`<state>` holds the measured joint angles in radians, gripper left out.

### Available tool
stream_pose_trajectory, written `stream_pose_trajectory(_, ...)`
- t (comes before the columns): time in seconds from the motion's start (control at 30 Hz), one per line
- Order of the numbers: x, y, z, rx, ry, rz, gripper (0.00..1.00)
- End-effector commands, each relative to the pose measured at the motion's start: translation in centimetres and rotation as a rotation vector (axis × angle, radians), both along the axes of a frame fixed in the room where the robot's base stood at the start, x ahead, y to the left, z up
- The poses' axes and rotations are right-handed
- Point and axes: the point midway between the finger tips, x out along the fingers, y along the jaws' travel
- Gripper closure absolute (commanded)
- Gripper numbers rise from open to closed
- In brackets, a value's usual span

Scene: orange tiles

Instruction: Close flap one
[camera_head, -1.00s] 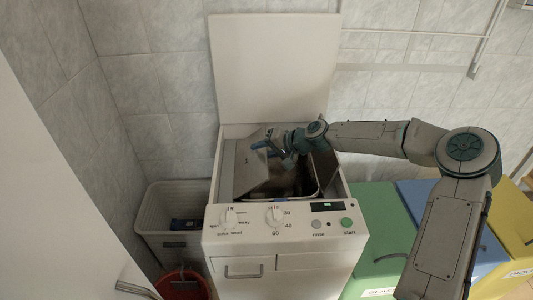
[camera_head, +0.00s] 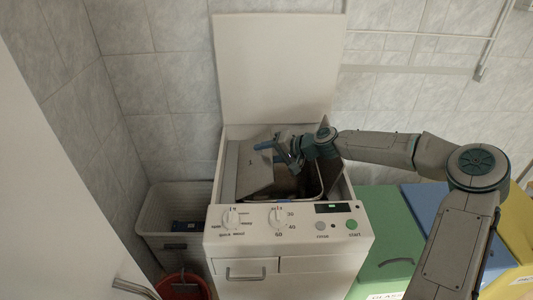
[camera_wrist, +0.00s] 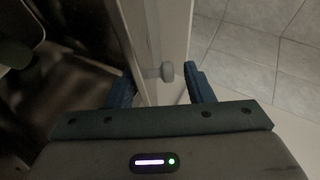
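The white top-loading washing machine (camera_head: 228,240) has its lid (camera_head: 275,68) standing upright and its tub opening uncovered. A grey flap (camera_head: 253,178) stands tilted up at the left of the opening. Another grey flap (camera_head: 328,165) stands at the right, partly behind my arm. My gripper (camera_head: 268,148) is at the upper edge of the left flap. Contact cannot be told.
A white basket (camera_head: 165,245) and a red bucket (camera_head: 184,285) stand left of the machine. Green (camera_head: 385,235), blue and yellow bins stand at the right, under my arm. A tiled wall (camera_head: 165,90) is close behind.

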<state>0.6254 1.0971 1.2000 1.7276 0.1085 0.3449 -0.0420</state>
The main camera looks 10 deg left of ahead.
Motion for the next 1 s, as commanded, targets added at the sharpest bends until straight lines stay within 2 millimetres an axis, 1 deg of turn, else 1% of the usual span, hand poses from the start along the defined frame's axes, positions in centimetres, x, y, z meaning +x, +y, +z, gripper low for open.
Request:
stream_pose_trajectory(0.17, 0.0, -0.5, 0.1, -0.002, -0.001, -0.003, 0.53)
stream_pose_trajectory(0.27, -0.2, -1.3, 0.6, -0.002, -0.002, -0.002, 0.53)
stream_pose_trajectory(0.37, -0.7, -2.7, 1.3, -0.003, -0.002, -0.004, 0.53)
stream_pose_trajectory(0.7, -2.5, -8.6, 4.8, -0.001, -0.002, 0.000, 0.53)
stream_pose_trajectory(0.83, -3.0, -10.1, 5.7, 0.000, 0.000, 0.001, 0.53)
stream_pose_trajectory(1.0, -3.4, -11.3, 6.4, -0.001, -0.002, 0.003, 0.53)
